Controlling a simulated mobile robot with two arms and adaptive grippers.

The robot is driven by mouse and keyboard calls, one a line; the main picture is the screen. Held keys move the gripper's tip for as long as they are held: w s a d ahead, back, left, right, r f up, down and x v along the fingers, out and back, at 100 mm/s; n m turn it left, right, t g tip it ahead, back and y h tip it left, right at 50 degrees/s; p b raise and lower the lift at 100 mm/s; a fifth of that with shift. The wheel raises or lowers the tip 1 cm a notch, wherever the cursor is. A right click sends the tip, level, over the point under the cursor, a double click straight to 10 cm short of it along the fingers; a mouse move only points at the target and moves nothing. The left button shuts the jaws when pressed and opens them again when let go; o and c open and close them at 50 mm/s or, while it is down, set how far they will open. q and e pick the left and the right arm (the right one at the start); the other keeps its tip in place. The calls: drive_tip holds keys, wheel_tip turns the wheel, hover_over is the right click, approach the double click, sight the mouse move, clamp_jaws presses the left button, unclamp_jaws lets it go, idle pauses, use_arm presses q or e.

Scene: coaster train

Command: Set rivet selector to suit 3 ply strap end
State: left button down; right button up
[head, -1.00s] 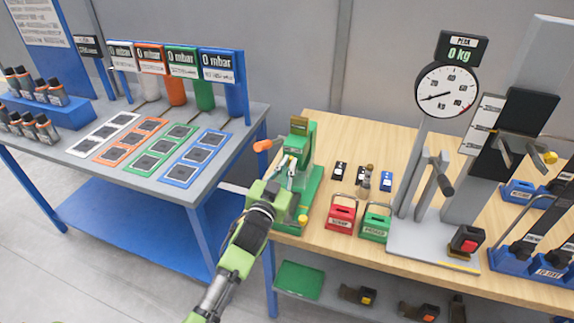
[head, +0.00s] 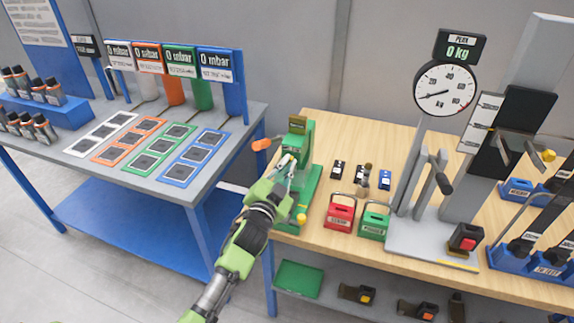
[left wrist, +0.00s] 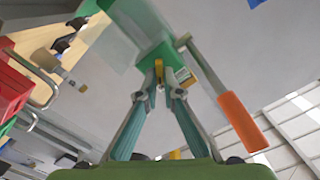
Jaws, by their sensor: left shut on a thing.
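The green riveting press (head: 303,172) stands at the left end of the wooden bench. Its orange-ended lever (head: 262,144) sticks out to the left, and the orange grip (left wrist: 243,122) shows large in the left wrist view. My left gripper (head: 287,165) is at the press's front left side. In the left wrist view its fingertips (left wrist: 158,88) are closed together around a small yellow piece (left wrist: 159,70) on the press, which may be the rivet selector. A small pale labelled plate (left wrist: 186,78) sits just right of the tips; its text is unreadable. My right gripper is out of view.
A red box (head: 340,212) and a green box (head: 375,221) with handles stand right of the press. Small dark and blue blocks (head: 384,180) lie behind them. A pull tester with dial (head: 446,88) stands further right. A blue-legged table (head: 205,187) with coloured pads is at left.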

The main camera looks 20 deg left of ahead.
use_arm(q)
drive_tip(key=c, duration=2.2)
unclamp_jaws()
drive_tip(key=s, duration=1.2)
drive_tip(key=shift+a, duration=0.2)
drive_tip(key=shift+f, duration=0.1)
